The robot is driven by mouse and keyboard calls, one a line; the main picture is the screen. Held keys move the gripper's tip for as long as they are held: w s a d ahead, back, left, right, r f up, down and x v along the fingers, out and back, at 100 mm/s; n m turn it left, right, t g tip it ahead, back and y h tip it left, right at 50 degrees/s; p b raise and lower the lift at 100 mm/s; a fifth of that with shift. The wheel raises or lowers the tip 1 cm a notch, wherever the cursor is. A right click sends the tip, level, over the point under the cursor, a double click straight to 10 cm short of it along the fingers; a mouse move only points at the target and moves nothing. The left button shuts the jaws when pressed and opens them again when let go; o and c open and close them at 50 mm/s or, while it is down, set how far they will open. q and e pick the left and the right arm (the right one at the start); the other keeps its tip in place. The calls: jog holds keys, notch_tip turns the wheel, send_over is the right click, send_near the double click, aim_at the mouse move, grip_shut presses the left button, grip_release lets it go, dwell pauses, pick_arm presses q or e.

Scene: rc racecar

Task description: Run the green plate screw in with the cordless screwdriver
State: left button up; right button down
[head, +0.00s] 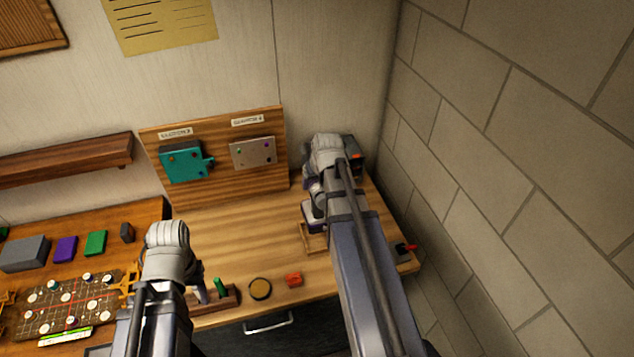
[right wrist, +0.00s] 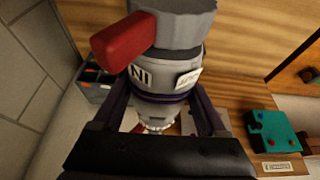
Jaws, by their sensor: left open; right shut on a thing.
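The cordless screwdriver (right wrist: 168,72), a grey body with a red part and a dark band, is between the fingers of my right gripper (right wrist: 163,98), which is shut on it. Its bit is hidden. A pale grey plate (head: 254,153) with a small green screw (head: 239,151) and a purple one is on the upright wooden board. My left gripper (head: 203,293), mostly hidden by its wrist, is open near a wooden rack with a green piece.
A teal plate (head: 184,163) is left of the grey plate. A dark bin (head: 355,157) stands by the block wall at right. A round yellow-topped tin (head: 260,289) and an orange piece (head: 293,280) lie at the front edge. The mid-table is clear.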

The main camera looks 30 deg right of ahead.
jog(key=shift+r+p, duration=1.65)
jog(key=shift+r, duration=0.25)
pick_arm(q)
notch_tip(320, 180, up, 4)
jog(key=shift+f, duration=0.25)
pick_arm(e)
jog(key=shift+f, duration=0.15)
